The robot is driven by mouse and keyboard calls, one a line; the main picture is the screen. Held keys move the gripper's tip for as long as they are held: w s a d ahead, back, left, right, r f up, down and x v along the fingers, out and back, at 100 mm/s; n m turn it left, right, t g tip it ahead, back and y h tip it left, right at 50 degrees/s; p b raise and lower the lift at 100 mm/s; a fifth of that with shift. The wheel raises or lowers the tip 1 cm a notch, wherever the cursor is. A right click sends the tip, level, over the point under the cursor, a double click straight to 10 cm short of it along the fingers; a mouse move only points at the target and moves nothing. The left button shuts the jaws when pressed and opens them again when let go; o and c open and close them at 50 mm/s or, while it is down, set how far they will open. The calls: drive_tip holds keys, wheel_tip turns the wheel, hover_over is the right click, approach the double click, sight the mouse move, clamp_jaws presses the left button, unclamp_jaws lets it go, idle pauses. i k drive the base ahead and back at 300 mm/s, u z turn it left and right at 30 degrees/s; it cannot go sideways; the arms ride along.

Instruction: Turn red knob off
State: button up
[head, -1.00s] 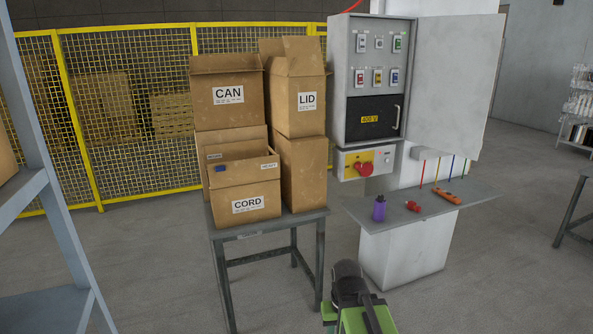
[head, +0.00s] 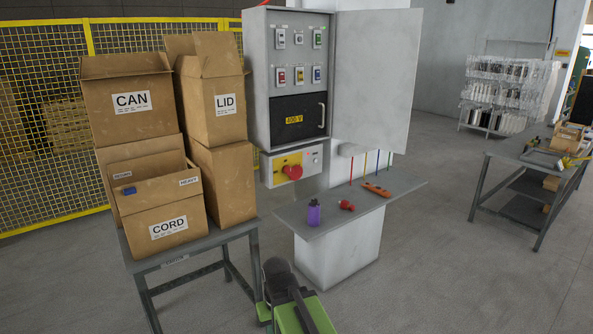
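The red knob (head: 292,172) sits on a yellow plate on a small grey box (head: 268,178) below the open electrical cabinet (head: 259,75). The knob's exact turn position is too small to tell. My gripper (head: 277,268) is at the bottom of the head view, low in front of the shelf and well apart from the knob. It is dark, on a green arm part. Its fingers are not clear enough to tell whether they are open or shut.
A grey shelf (head: 405,190) under the cabinet bears a purple bottle (head: 313,213), a small red item (head: 346,205) and an orange tool (head: 376,190). Cardboard boxes (head: 222,180) stand on a table at left. A workbench (head: 500,152) stands at right. The floor between is clear.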

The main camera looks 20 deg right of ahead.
sight(295, 173)
drive_tip(key=z, duration=0.25)
drive_tip(key=i, duration=0.15)
drive_tip(key=z, duration=0.15)
drive_tip(key=k, duration=0.6)
drive_tip(key=u, duration=0.6)
drive_tip(key=i, duration=1.15)
drive_tip(key=u, duration=0.4)
drive_tip(key=i, duration=1.2)
drive_tip(key=z, duration=0.5)
